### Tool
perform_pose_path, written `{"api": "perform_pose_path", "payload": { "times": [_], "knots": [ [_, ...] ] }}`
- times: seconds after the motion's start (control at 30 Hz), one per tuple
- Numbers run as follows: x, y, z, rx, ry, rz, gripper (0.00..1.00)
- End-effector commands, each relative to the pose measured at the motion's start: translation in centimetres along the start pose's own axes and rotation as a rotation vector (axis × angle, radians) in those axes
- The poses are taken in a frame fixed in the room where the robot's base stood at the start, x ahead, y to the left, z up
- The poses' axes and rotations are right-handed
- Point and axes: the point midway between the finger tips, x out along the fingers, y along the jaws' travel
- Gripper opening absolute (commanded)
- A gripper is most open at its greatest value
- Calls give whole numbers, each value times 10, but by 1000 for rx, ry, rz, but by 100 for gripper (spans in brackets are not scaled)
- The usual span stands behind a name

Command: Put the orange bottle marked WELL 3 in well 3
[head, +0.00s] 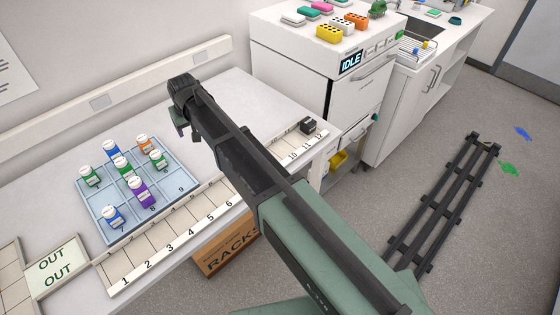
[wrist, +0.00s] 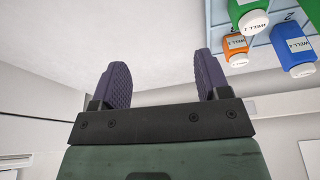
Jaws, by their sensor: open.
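The orange bottle (head: 143,145) stands upright at the back right of the light blue numbered tray (head: 180,206).
Several other bottles stand in the tray, among them a purple one (head: 138,191), a blue one (head: 112,217) and a green one (head: 158,160). Well 9 is empty. A numbered strip (head: 165,255) runs along the bench front. A white IDLE machine (head: 315,85) stands right.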

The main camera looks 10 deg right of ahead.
Motion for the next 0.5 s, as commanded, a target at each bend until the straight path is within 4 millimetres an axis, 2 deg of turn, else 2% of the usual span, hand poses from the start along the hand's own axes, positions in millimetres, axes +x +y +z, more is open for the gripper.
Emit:
{"api": "perform_pose_path", "payload": {
  "times": [0.03,0.07,0.1,0.17,0.2,0.23,0.3,0.33,0.4,0.5],
  "knots": [
    [-16,44,62,61,-37,17,69],
    [-24,68,94,99,-64,26,69],
    [-35,95,136,149,-100,35,69],
    [-51,127,198,221,-151,46,69],
    [-61,142,235,265,-183,51,69],
    [-68,150,260,294,-204,53,69],
    [-80,162,304,350,-243,55,69],
    [-84,164,318,366,-256,55,69],
    [-90,168,336,391,-273,54,69],
    [-91,170,340,400,-282,54,69]
  ]
}}
